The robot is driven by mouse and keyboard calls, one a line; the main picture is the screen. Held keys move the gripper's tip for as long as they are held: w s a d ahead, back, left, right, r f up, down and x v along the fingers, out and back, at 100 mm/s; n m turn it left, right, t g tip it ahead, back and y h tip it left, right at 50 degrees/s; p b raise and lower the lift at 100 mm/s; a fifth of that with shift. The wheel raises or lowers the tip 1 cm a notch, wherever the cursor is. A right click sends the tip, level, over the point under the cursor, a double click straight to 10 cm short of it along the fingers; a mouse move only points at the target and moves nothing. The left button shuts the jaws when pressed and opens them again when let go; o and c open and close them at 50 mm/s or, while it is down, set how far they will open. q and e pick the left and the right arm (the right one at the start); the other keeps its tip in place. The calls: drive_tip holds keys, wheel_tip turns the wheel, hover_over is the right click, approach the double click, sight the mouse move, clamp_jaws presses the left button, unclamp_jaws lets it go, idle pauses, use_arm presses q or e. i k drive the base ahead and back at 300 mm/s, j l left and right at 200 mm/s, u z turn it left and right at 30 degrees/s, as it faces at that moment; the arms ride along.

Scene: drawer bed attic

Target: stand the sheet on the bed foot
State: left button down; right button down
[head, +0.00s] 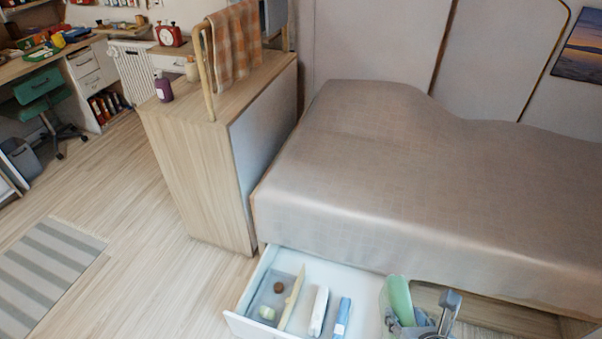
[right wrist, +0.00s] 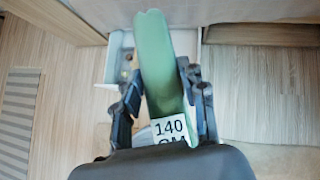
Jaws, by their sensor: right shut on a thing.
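My right gripper (head: 404,325) is at the bottom of the head view, over the right part of the open drawer. It is shut on a rolled or folded green sheet (head: 398,298). In the right wrist view the green sheet (right wrist: 158,60) stands out lengthwise between the two dark fingers (right wrist: 160,88). A white label reading "140 CM" shows at its near end. The bed (head: 440,190) has a smooth grey-brown cover and lies behind and above the gripper. Its top is bare apart from a raised hump at the far side. My left gripper is not in view.
The white drawer (head: 250,291) stands open below the bed, holding a brown round thing (head: 279,288), a long pale piece, a white piece (head: 318,311) and a blue piece (head: 342,317). A wooden cabinet (head: 185,180) stands left of the bed. The floor at left is clear around a striped rug (head: 45,270).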

sight(360, 179)
drive_tip(key=k+l+u, duration=0.1)
drive_tip(key=u, duration=0.35)
drive_tip(key=k+l+u, duration=0.15)
drive_tip(key=u, duration=0.3)
drive_tip(key=k+l+u, duration=0.15)
drive_tip(key=u, duration=0.3)
drive_tip(key=k+l+u, duration=0.15)
drive_tip(key=u, duration=0.25)
drive_tip(key=k+u, duration=0.15)
drive_tip(key=u, duration=0.3)
drive_tip(key=k+l+u, duration=0.25)
drive_tip(key=u, duration=0.2)
drive_tip(key=k+u, duration=0.85)
drive_tip(key=k+l+z, duration=0.15)
drive_tip(key=l, duration=0.2)
drive_tip(key=k+l+z, duration=0.1)
drive_tip(key=l, duration=0.3)
drive_tip(key=k+l+z, duration=0.15)
drive_tip(key=l, duration=0.3)
drive_tip(key=k+l+z, duration=0.1)
drive_tip(key=k+l, duration=0.15)
drive_tip(key=l, duration=0.15)
drive_tip(key=i+l+z, duration=0.1)
drive_tip(key=l+z, duration=0.25)
drive_tip(key=l, duration=0.25)
